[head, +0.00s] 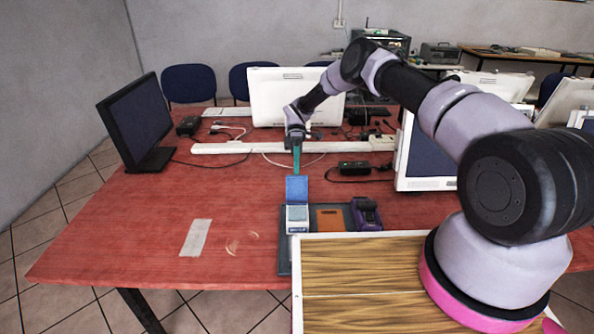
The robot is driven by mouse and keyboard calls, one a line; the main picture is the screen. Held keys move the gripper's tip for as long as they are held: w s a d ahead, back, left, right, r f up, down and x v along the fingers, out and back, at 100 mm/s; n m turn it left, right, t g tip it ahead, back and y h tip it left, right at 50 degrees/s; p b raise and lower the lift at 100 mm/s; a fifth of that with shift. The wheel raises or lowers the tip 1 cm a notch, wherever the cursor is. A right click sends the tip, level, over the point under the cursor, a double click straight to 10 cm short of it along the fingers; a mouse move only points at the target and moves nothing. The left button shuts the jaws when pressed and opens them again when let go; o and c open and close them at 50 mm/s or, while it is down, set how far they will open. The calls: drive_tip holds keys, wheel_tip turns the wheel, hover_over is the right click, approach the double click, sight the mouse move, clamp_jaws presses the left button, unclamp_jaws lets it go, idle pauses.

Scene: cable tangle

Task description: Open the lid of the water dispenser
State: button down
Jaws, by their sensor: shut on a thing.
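A small white and grey box (298,219), the likeliest water dispenser in view, stands on a dark tray at the table's near edge. Its blue lid (297,190) stands raised, roughly upright at the back of the box. My gripper (296,172) reaches down from behind with narrow teal fingers that meet the lid's top edge. It is shut on the lid. The exact contact is small and hard to make out.
On the dark tray (284,262) are an orange-brown panel (329,219) and a purple device (366,213). A black monitor (134,121) stands at left, a white-framed screen (425,160) at right. Cables and a white power strip (225,148) lie behind. The red table's left front (130,235) is mostly clear.

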drive_tip(key=shift+s+d+f, duration=0.1)
drive_tip(key=shift+s+f, duration=0.6)
drive_tip(key=shift+f, duration=0.25)
drive_tip(key=c, duration=0.7)
unclamp_jaws()
drive_tip(key=shift+c, duration=0.2)
drive_tip(key=shift+w, duration=0.1)
drive_tip(key=shift+c, duration=0.4)
drive_tip(key=shift+w+r, duration=0.1)
drive_tip(key=shift+w, duration=0.05)
drive_tip(key=shift+c, duration=0.5)
drive_tip(key=v, duration=0.4)
drive_tip(key=shift+w+r, duration=0.25)
drive_tip(key=shift+w, duration=0.1)
drive_tip(key=shift+v, duration=1.4)
drive_tip(key=shift+r, duration=0.15)
drive_tip(key=shift+s, duration=0.15)
